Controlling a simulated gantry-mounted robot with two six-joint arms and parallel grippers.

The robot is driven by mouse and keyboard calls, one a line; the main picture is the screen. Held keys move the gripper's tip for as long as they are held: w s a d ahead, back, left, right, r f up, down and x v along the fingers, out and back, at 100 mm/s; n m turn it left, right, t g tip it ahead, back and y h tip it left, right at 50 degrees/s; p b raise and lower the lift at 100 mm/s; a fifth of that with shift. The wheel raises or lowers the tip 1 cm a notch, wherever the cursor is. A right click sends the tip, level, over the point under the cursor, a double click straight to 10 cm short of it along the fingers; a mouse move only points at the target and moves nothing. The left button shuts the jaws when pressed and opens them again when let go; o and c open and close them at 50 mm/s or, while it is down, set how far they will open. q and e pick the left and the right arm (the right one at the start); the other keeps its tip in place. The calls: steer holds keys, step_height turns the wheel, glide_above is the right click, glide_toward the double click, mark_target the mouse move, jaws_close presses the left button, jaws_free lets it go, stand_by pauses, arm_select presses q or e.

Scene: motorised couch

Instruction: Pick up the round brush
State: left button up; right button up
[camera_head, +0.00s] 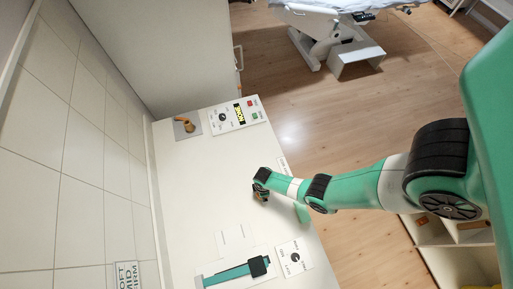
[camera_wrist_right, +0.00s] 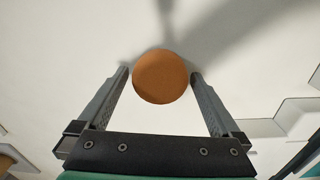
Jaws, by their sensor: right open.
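An orange-brown round thing, which looks like the round brush (camera_wrist_right: 160,77), shows end-on in the right wrist view. My right gripper (camera_wrist_right: 160,72) is open, with one finger on each side of it. Small gaps seem to remain at the fingertips, and I cannot tell whether either finger touches it. In the head view my right gripper (camera_head: 261,193) is low over the white counter (camera_head: 195,190), and the round thing is mostly hidden by it. My left gripper is not in view.
A small orange-brown object (camera_head: 187,125) lies on a grey pad at the counter's far end, beside a control panel (camera_head: 234,116). A teal bar with a black end (camera_head: 236,273) and a dial panel (camera_head: 294,257) are at the near end. A tiled wall (camera_head: 85,150) borders the left.

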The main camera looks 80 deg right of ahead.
steer(key=shift+f, duration=0.2)
steer(key=c, duration=1.2)
steer(key=shift+c, duration=0.2)
steer(key=shift+r, duration=0.1)
